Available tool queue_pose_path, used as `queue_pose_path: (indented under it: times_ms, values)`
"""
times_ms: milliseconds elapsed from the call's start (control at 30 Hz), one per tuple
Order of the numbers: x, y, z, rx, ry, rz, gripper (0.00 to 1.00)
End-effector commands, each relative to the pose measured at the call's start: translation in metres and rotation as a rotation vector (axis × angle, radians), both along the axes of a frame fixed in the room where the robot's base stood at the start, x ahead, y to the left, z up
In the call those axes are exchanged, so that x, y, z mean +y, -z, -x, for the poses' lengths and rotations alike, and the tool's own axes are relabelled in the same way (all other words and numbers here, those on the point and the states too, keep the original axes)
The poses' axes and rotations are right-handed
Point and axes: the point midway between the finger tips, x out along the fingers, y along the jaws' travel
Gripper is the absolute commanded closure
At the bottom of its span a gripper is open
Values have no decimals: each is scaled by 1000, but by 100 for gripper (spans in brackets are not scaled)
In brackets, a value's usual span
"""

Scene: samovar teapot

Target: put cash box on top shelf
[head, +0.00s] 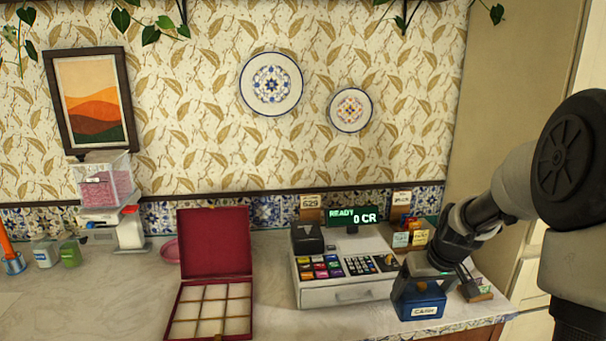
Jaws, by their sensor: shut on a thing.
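The cash box (420,305) is a small blue box with a white label on its front. It is at the right end of the counter, just right of and in front of the cash register. My gripper (427,272) comes in from the right and is shut on the cash box at its top. The fingertips are small and dark here, so the exact grip is hard to see. I cannot tell whether the box touches the counter. The top shelf itself does not show; only dark brackets (403,17) and hanging leaves appear along the top edge.
The cash register (342,297) with a green display stands close left of the box. An open red case (215,245) with compartments lies further left. Small cards (402,240) stand behind the box. The counter's right edge is near. Wall plates (271,84) hang above.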

Motion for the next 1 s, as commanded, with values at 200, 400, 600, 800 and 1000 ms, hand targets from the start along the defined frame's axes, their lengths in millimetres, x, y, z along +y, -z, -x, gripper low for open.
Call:
queue_pose_path:
  times_ms: [200,400,600,800,1000]
  values:
    - [95,-37,30,0,23,3,43]
    - [131,-41,50,0,42,2,43]
    - [138,-3,82,7,46,0,43]
    - [136,14,97,-1,50,0,43]
    - [135,14,96,-2,50,1,43]
